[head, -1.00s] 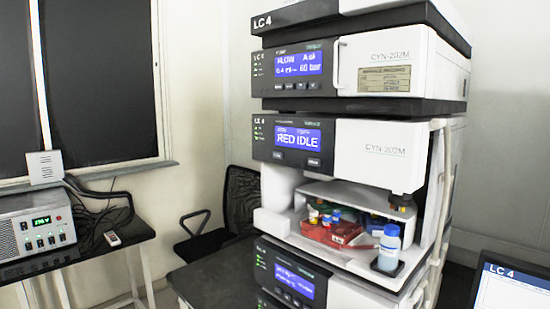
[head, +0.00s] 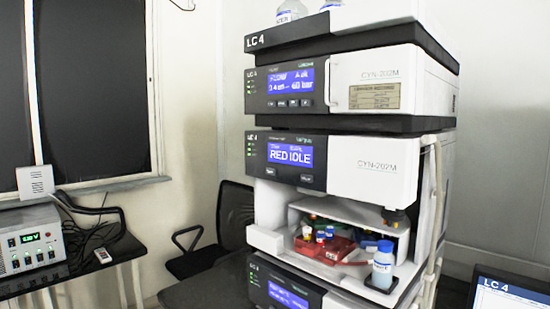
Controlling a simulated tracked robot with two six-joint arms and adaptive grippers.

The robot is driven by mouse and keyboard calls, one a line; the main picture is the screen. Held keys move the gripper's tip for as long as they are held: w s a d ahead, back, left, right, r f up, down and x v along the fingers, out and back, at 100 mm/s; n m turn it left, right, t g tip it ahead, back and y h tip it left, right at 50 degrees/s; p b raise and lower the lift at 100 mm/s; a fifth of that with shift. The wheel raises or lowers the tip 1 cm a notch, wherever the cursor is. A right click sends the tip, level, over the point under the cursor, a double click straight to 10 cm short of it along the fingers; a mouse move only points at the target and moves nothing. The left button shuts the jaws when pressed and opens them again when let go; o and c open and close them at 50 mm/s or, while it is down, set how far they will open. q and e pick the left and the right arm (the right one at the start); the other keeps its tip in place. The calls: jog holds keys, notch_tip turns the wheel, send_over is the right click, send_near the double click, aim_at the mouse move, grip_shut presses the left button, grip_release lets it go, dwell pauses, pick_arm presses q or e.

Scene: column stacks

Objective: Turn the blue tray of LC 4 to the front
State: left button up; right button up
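The LC 4 stack (head: 345,150) stands in the middle of the head view. Its sampler module display (head: 290,154) reads "RED IDLE". In the open compartment below, a red tray (head: 325,250) is at the front and holds several small vials with coloured caps. Behind it to the right, a bluish part (head: 371,225) shows, partly hidden; I cannot tell if it is the blue tray. Neither of my grippers is in view.
A bottle with a blue cap (head: 383,268) stands at the compartment's right front. A monitor labelled LC 4 (head: 508,292) is at the lower right. A power unit (head: 32,240) stands on the left table, and a black chair (head: 232,215) is behind the stack's left side.

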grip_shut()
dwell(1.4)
